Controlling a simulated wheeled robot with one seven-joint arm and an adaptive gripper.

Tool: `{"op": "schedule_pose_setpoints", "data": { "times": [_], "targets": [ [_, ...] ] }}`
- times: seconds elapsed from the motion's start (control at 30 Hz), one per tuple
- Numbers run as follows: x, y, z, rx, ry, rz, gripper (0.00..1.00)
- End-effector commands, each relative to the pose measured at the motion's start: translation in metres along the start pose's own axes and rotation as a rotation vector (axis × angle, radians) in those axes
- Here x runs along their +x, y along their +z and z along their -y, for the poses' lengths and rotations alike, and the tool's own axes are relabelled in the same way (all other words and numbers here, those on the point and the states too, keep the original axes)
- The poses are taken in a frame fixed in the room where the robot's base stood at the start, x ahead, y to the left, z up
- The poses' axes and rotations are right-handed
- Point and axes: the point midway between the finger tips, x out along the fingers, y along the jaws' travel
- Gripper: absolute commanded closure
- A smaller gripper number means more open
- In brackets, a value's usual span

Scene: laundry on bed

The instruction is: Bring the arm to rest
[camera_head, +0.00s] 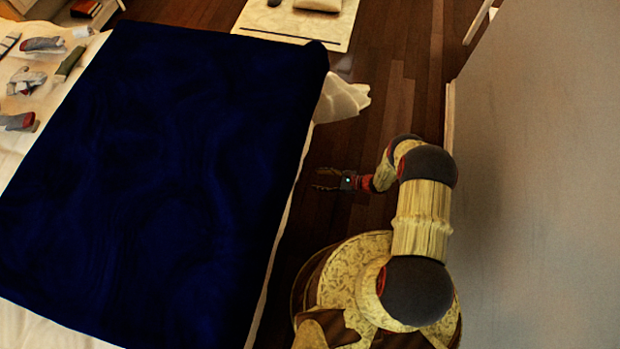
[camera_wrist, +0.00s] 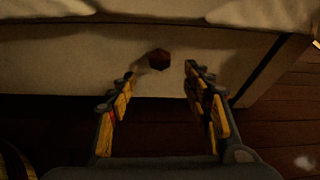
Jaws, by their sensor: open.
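My gripper (camera_head: 326,179) is over the dark wood floor, just right of the bed in the head view, at the end of my bent arm. In the wrist view my gripper (camera_wrist: 160,84) is open, its two fingers apart with nothing between them. Beyond the fingertips is the pale side of the bed (camera_wrist: 80,55) with a round dark knob (camera_wrist: 159,59). The fingers look apart from the knob, but the exact gap is hard to tell.
A dark blue blanket (camera_head: 180,170) covers most of the bed. Several grey and red items, including a sock-like one (camera_head: 43,44), lie at its left. White cloth (camera_head: 341,98) hangs at the far corner. A wall (camera_head: 540,180) stands close on the right. Floor (camera_head: 390,110) is clear ahead.

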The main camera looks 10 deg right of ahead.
Motion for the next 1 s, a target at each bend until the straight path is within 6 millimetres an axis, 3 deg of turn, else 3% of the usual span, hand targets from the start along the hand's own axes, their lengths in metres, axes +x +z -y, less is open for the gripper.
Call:
{"op": "schedule_pose_setpoints", "data": {
  "times": [0.2,0.83,0.93,1.0],
  "targets": [
    [-0.019,0.000,0.000,0.000,-0.001,0.000,0.50],
    [-0.020,-0.001,0.000,0.001,0.000,-0.003,0.50],
    [-0.020,-0.005,-0.010,-0.008,0.034,-0.018,0.50],
    [-0.020,-0.007,-0.028,-0.004,0.073,-0.025,0.50]
  ]
}}
